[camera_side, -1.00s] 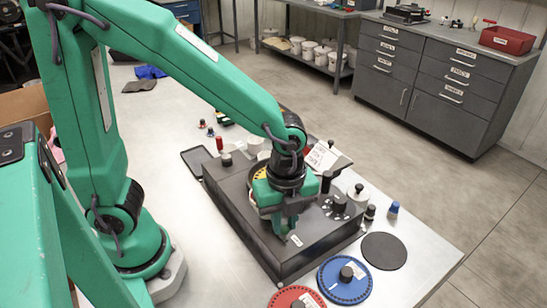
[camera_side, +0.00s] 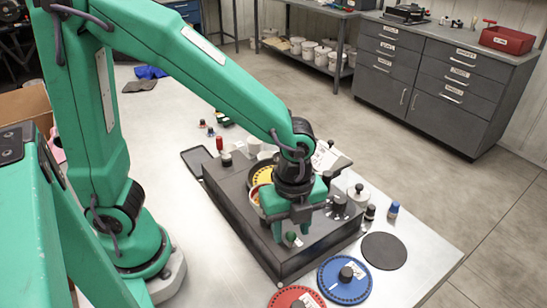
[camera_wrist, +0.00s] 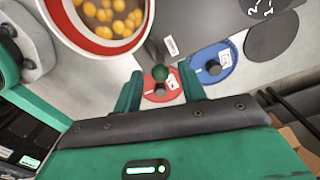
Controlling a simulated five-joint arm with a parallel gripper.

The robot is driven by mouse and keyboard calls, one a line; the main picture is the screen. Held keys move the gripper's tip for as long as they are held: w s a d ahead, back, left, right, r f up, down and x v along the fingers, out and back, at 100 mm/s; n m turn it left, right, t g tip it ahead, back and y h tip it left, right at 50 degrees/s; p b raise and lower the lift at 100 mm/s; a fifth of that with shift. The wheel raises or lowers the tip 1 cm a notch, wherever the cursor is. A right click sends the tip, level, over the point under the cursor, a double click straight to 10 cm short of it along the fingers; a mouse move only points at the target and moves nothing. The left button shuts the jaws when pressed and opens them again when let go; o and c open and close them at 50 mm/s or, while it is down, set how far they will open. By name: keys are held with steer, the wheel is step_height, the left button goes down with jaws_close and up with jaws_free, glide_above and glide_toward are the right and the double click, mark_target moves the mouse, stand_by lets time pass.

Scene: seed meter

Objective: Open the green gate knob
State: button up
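The green gate knob (camera_side: 290,237) stands at the front end of the dark seed meter box (camera_side: 262,250), beside a small white label. In the wrist view the round green knob (camera_wrist: 160,73) shows in the gap between my fingers. My gripper (camera_side: 291,229) is over that end of the box, pointing down. In the wrist view my gripper (camera_wrist: 160,88) has its two green fingers spread, with clear space on both sides of the knob. I see no contact. How far the fingertips are above the knob is hard to tell.
A red-rimmed bowl of yellow balls (camera_wrist: 92,45) sits close beside my gripper. A black knob (camera_side: 339,203) stands on the box. A blue disc (camera_side: 345,290), a red disc (camera_side: 285,298) and a black disc (camera_side: 384,251) lie on the table in front.

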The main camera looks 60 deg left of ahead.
mark_target(291, 231)
steer(key=shift+r, duration=3.9)
steer(key=shift+a, duration=0.1)
steer(key=s+a+r+n+t, duration=0.2)
steer(key=a+n, duration=0.6)
steer(key=n, duration=0.2)
steer(key=s+a+r+n+t, duration=0.2)
steer(key=a+r+n+t, duration=0.1)
steer(key=a+n, duration=0.5)
steer(key=n, duration=0.3)
steer(key=shift+s+r+t, duration=0.25)
steer(key=shift+t, duration=0.05)
